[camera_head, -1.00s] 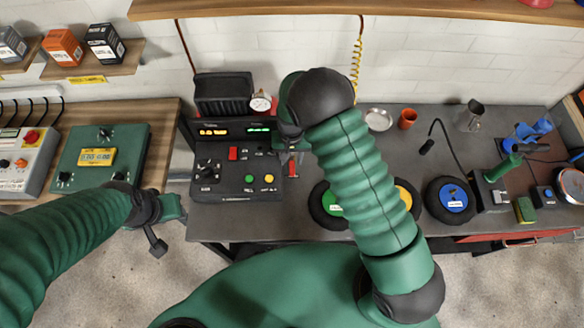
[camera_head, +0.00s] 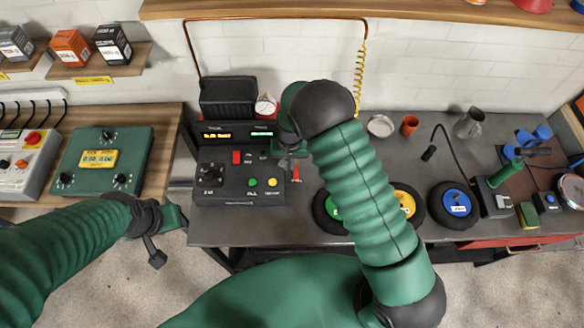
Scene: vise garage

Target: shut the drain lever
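The control unit (camera_head: 226,198) is a dark box on the bench with two lit readouts, a knob and coloured buttons. A small red lever (camera_head: 296,173) stands at its right edge and looks like the drain lever; its exact position is too small to tell. My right gripper (camera_head: 286,161) is just above and left of this lever, largely hidden under my dark wrist. I cannot tell whether it touches the lever or how far its fingers are apart. My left gripper (camera_head: 158,240) hangs at the left, in front of the bench gap, away from the unit.
A pressure gauge (camera_head: 265,106) stands behind the unit, with a copper pipe and yellow coiled hose on the wall. Green, yellow and blue round discs (camera_head: 455,203) lie to the right, partly behind my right arm. A green meter box (camera_head: 103,160) sits on the left bench.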

